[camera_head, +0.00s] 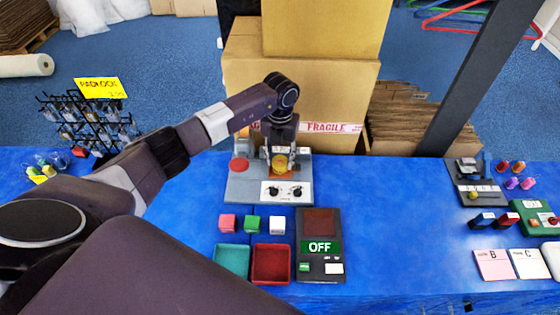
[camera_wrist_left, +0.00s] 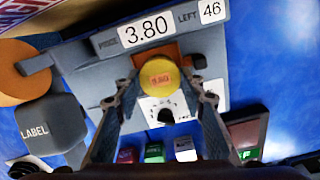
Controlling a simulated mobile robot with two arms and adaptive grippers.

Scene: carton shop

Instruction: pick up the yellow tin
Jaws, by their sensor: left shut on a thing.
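The yellow tin (camera_head: 280,163) is at the grey labelling machine (camera_head: 238,188), over its orange-brown plate. In the left wrist view the tin (camera_wrist_left: 158,77) shows a round yellow top with a red price mark. My left gripper (camera_head: 280,153) reaches down from above and is shut on the tin, with one finger on each side of it in the left wrist view. I cannot tell whether the tin touches the plate. My right gripper is not in view.
Pink, green and white cubes (camera_head: 252,223) lie in front of the machine, with teal (camera_head: 231,259) and red (camera_head: 271,264) trays nearer. A device reading OFF (camera_head: 320,246) stands beside them. Large cartons (camera_head: 320,80) stand behind.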

